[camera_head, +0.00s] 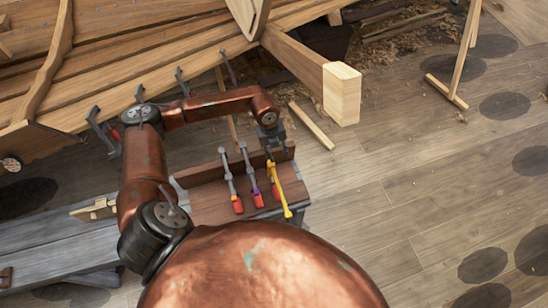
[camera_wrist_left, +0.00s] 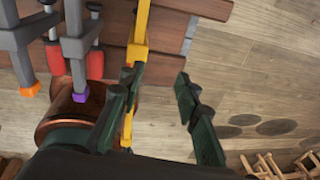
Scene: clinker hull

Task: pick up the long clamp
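A yellow clamp (camera_head: 282,197) lies at the right end of a row of clamps on a brown wooden board (camera_head: 208,199). It also shows in the left wrist view (camera_wrist_left: 138,50). Two grey clamps with red handles, one (camera_head: 229,178) and another (camera_head: 250,175), lie to its left. Which clamp is the long one I cannot tell for sure. My left gripper (camera_head: 272,146) is at the far end of the yellow clamp. In the left wrist view its fingers (camera_wrist_left: 158,95) are apart with nothing between them. The yellow bar runs beside the left finger, partly hidden by it. My right gripper is not in view.
The board rests on a grey bench (camera_head: 60,240). The planked hull (camera_head: 130,50) stands behind it, with more clamps along its edge. A thick timber beam (camera_head: 342,95) juts out right of the gripper. Open floor (camera_head: 400,190) lies to the right.

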